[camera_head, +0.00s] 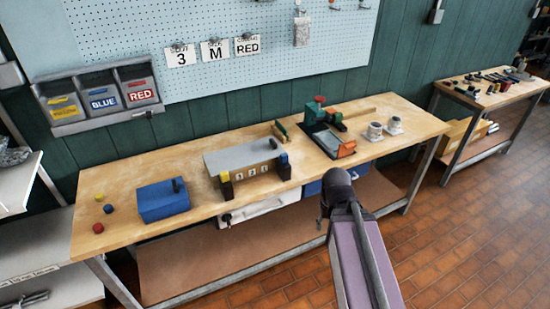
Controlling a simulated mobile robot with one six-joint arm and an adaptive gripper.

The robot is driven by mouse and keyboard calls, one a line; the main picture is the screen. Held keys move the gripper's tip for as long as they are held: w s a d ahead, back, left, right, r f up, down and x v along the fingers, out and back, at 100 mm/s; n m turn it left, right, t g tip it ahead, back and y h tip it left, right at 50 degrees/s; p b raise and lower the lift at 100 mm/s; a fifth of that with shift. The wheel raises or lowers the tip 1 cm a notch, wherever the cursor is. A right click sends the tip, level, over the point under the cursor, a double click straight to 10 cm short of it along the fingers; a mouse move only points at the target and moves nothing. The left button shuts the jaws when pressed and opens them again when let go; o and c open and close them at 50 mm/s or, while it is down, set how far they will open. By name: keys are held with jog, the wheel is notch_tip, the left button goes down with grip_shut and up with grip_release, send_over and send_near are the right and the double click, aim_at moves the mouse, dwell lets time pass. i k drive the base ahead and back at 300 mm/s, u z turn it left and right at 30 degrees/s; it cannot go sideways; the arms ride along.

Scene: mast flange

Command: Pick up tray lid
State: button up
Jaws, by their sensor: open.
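A blue tray (164,204) sits on the left part of the wooden bench. A flat blue lid (158,192) with a dark upright handle (178,185) appears to cover it; the seam is too small to make out. My purple arm reaches up from the bottom right, and its dark joint is in front of the bench's front edge, well to the right of the blue tray. I cannot make out my gripper's fingers; nothing of mine touches the tray or its lid.
On the bench (110,188), small coloured balls (109,209) lie left of the tray. A grey-topped stand (243,156) with number tiles is to its right. Farther right are a green-and-red device (318,114) and two white cups (375,131). Labelled bins (103,99) hang behind.

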aim_at(239, 156)
jog(key=z, duration=0.5)
jog(key=k, duration=0.9)
jog(key=z, duration=0.5)
jog(key=i, duration=1.65)
jog(key=u, duration=1.3)
jog(key=i, duration=0.9)
jog(key=u, duration=0.5)
